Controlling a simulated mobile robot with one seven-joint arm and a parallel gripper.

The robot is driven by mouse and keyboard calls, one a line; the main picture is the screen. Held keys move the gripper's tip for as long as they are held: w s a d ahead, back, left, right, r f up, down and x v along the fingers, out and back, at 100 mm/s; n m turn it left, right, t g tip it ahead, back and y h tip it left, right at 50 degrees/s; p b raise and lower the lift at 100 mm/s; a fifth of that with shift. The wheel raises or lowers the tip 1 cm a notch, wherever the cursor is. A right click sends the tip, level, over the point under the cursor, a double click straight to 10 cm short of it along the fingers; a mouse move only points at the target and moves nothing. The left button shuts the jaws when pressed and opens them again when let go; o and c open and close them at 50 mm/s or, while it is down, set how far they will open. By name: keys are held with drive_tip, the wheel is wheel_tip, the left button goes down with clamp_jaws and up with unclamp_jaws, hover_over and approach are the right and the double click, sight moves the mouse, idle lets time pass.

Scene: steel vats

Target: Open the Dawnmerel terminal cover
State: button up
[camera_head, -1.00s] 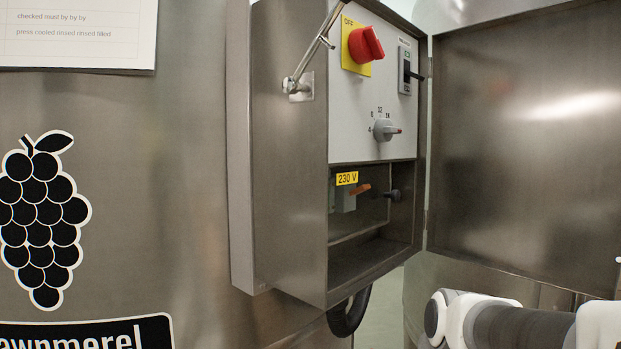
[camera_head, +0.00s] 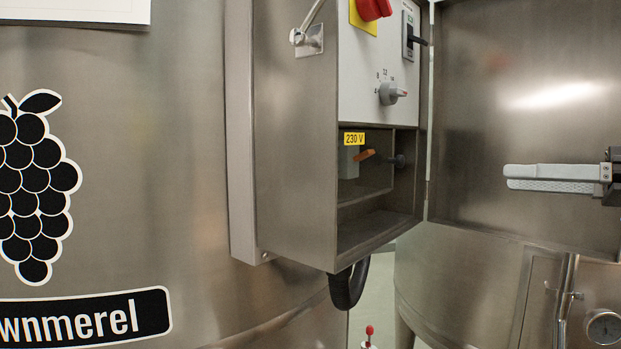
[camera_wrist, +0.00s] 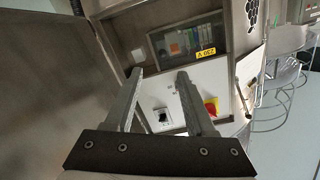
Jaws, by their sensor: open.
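The Dawnmerel vat (camera_head: 195,200) bears a grape sticker and a name label at left. A steel cabinet (camera_head: 290,170) on it stands open. In its lower bay, a see-through terminal cover (camera_head: 380,178) with a yellow 230 V label (camera_head: 354,138) appears shut. A small dark knob (camera_head: 398,161) shows at its right. The wrist view shows the cover (camera_wrist: 170,35) upside down, with terminals behind it and the 230 V label (camera_wrist: 205,52). My gripper (camera_head: 508,178) is open and empty, right of the bay, in front of the cabinet door. Its parted fingers (camera_wrist: 160,74) point toward the cabinet.
The cabinet door (camera_head: 520,100) is swung open to the right. Above the bay sit a red switch (camera_head: 374,8), a grey selector (camera_head: 392,92) and a breaker (camera_head: 409,40). A stay rod (camera_head: 310,18) is at upper left. A black hose (camera_head: 348,285) hangs below.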

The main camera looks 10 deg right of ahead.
drive_tip(key=p, duration=0.2)
approach(403, 161)
drive_tip(key=shift+n, duration=0.4)
drive_tip(key=x, duration=0.9)
drive_tip(key=shift+w+d, duration=0.1)
drive_tip(key=shift+c, duration=0.3)
clamp_jaws()
idle(0.5)
